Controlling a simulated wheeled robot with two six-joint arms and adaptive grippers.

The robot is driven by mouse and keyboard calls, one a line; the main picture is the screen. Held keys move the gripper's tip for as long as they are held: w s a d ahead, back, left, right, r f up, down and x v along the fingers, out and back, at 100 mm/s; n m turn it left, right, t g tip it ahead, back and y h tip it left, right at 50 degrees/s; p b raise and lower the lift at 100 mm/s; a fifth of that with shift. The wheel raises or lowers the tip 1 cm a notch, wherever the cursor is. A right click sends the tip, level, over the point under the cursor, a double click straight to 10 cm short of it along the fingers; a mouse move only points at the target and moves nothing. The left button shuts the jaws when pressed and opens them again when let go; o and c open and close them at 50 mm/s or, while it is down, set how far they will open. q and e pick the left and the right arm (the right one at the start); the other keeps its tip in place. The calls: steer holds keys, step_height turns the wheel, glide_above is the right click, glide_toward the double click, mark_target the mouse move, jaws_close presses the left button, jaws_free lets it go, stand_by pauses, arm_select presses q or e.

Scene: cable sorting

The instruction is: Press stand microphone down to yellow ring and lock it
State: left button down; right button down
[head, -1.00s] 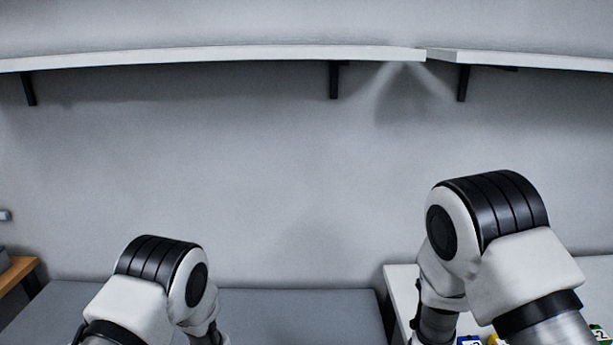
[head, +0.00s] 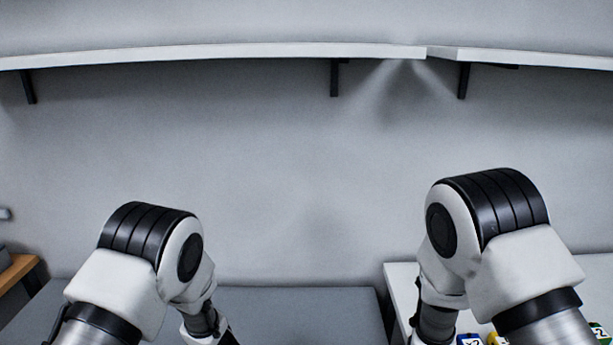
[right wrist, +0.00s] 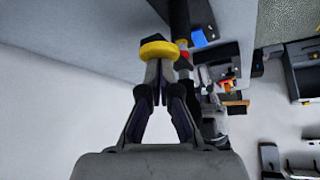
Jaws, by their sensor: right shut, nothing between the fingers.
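My right gripper (right wrist: 157,78) points up the right wrist view, its fingers converging at the tips with nothing held between them. A thick yellow ring (right wrist: 158,49) lies right at the fingertips; whether they touch it I cannot tell. A dark pole (right wrist: 179,18) stands just right of it, with a thin yellow band and a red band on it. I cannot tell for certain whether this pole is the stand microphone. The head view shows only my arms; my left gripper is outside it, and no microphone shows there.
A grey work surface (head: 300,312) lies between my arms. A white table (head: 398,283) is at right, with small coloured items (head: 470,340) partly hidden by my right arm. A white shelf (head: 220,55) runs along the wall. A blue block (right wrist: 199,38) is beside the pole.

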steer(key=shift+r, duration=0.1)
step_height(320, 180, up, 9)
stand_by(1.1)
